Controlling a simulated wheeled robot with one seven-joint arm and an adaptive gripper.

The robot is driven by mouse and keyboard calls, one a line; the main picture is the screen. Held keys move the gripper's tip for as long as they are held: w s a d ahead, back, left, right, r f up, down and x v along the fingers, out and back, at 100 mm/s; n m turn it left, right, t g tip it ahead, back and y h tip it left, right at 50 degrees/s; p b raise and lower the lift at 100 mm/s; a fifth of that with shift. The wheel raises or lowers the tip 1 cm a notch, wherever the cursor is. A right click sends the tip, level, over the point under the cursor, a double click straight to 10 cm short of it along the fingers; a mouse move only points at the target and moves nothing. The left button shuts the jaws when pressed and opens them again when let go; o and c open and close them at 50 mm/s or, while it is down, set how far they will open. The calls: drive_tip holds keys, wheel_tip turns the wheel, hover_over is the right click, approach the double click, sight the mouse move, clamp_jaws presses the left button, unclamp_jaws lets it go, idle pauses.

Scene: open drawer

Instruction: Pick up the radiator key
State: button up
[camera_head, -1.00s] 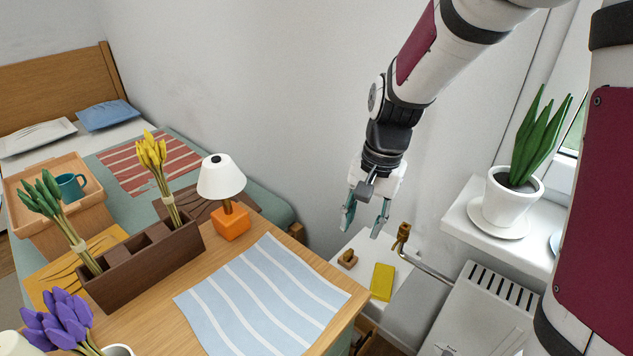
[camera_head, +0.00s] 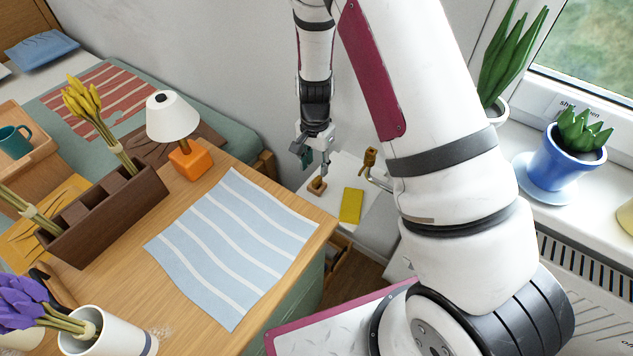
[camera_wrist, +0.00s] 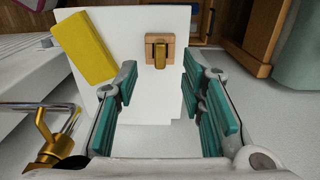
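A small brass piece, which looks like the radiator key (camera_wrist: 160,55), sits on a small wooden block (camera_wrist: 151,39) on a white surface (camera_wrist: 140,20). In the head view the same brass-and-wood item (camera_head: 317,186) is small, on the white top beyond the table. My gripper (camera_wrist: 158,80) is open and empty, its teal fingers spread to either side. In the wrist view the key shows between and just beyond the fingertips. In the head view my gripper (camera_head: 311,161) hangs just above the block; I see no contact.
A yellow block (camera_head: 351,205) lies right of the key. A brass valve with a pipe (camera_head: 370,157) stands behind it, by the radiator. The wooden table (camera_head: 130,275) and an open wooden drawer (camera_head: 338,266) are nearby. Potted plants stand on the sill.

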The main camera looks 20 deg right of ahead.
sight(316, 180)
wheel_tip(316, 180, down, 7)
drive_tip(key=shift+w+d+f+b, duration=0.15)
drive_tip(key=shift+b, duration=0.15)
clamp_jaws()
